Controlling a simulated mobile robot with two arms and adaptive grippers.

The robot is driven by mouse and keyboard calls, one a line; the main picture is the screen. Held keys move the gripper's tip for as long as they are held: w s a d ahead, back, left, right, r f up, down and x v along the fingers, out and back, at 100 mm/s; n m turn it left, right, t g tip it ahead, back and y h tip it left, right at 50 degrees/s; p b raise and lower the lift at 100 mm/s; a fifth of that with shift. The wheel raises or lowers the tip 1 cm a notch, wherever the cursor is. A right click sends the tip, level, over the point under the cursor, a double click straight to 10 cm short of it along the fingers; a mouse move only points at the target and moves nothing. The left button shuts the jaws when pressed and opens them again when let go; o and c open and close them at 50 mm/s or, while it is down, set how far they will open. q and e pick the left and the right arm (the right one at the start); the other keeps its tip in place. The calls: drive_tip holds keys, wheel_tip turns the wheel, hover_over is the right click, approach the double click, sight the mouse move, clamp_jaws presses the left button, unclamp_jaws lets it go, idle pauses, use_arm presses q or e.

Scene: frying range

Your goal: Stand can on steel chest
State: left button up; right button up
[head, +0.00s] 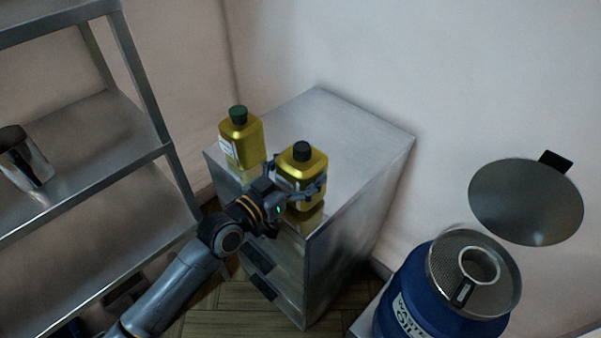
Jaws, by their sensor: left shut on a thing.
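The steel chest (358,138) stands in the middle of the head view, against the wall corner. A yellow can with a black cap (300,163) is at its front edge, upright. My left gripper (298,192) is shut on this can, its fingers around the lower body. I cannot tell whether the can's base touches the chest top. A second yellow can with a green cap (240,140) stands upright on the chest at its left corner, apart from the held can. My right gripper is not in view.
A steel shelf rack (105,125) is at the left, with a metal pot (25,160) on it. A blue waste oil drum (425,290) with a strainer (470,270) on top is at the lower right. A round lid (525,200) is beside the wall. The chest top's back and right are clear.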

use_arm(q)
drive_tip(key=shift+a+f, duration=0.1)
drive_tip(key=shift+f, duration=0.65)
drive_tip(key=shift+f, duration=0.25)
drive_tip(key=o, duration=1.3)
